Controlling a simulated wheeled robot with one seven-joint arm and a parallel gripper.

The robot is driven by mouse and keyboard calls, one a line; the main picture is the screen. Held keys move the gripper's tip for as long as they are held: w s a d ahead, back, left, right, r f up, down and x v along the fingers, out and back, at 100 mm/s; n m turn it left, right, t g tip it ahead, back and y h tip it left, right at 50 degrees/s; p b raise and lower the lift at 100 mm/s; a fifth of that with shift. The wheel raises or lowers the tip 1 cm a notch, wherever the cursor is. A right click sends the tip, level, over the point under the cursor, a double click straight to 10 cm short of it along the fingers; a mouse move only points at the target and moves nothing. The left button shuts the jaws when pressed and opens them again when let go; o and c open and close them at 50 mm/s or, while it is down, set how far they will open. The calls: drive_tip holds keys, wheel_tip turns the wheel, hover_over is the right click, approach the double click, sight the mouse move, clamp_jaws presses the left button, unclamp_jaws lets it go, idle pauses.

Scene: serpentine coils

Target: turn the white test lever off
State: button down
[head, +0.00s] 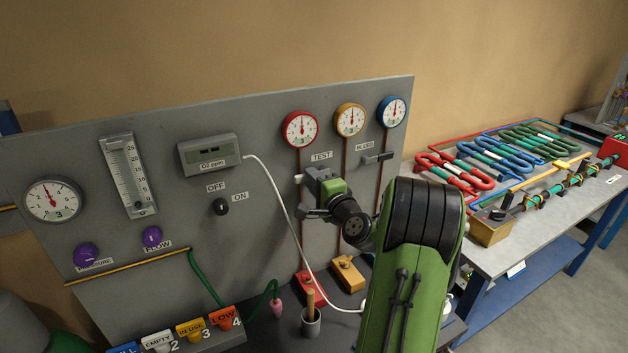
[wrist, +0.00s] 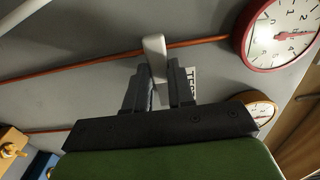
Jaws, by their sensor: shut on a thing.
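The white test lever (wrist: 154,52) stands between the two dark fingers of my gripper (wrist: 162,78) in the wrist view. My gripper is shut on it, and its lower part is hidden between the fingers. In the head view the lever's white end (head: 299,178) shows just left of my gripper (head: 309,190), below the TEST label (head: 321,156) on the grey panel. My green and black wrist hides the rest of the lever and its mount.
The grey bleed lever (head: 378,158) is to the right, under the blue gauge (head: 393,111). A red gauge (head: 300,129) and a yellow gauge (head: 349,119) sit above my gripper. A white cable (head: 283,205) hangs to the left. Valve blocks stand below on the bench.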

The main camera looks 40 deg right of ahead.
idle(0.3)
drive_tip(key=c, duration=1)
unclamp_jaws()
drive_tip(key=shift+o, duration=0.2)
drive_tip(key=shift+s, duration=0.1)
drive_tip(key=b+v, duration=0.5)
drive_tip(key=v, duration=1)
drive_tip(key=shift+s, duration=0.3)
drive_tip(key=shift+a, duration=0.15)
